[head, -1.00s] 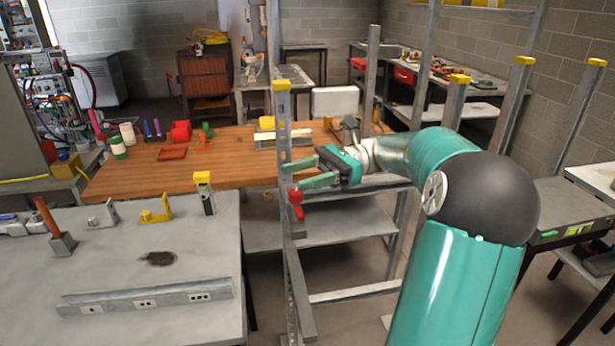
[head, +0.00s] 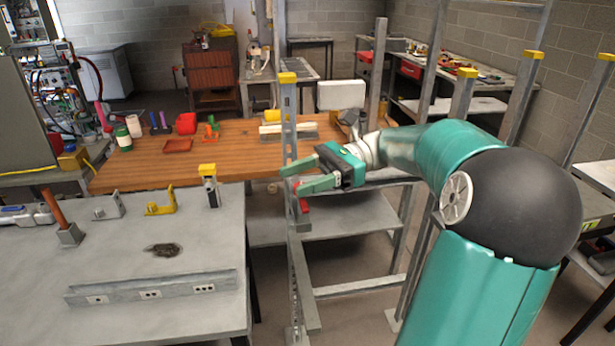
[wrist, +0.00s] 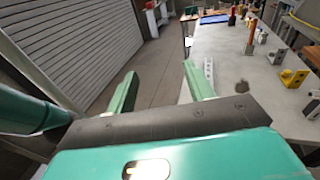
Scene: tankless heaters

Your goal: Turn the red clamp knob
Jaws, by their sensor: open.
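The red clamp knob (head: 304,206) is on the upright metal post (head: 289,130) of the shelf frame in the head view. Only a small red part shows, just below and beside the lower finger; the rest is hidden. My gripper (head: 292,180) is open and empty, its two fingers reaching left at the post just above the knob. I cannot tell whether a finger touches the knob or the post. In the wrist view the gripper's fingers (wrist: 161,72) are spread with floor between them. The knob does not show there.
A grey bench (head: 130,235) with a yellow bracket (head: 159,204) and an orange-handled tool (head: 54,208) stands at left. A wooden table (head: 230,150) holding several items lies behind the post. A grey lower shelf (head: 350,218) is below my gripper. Open floor shows in the wrist view.

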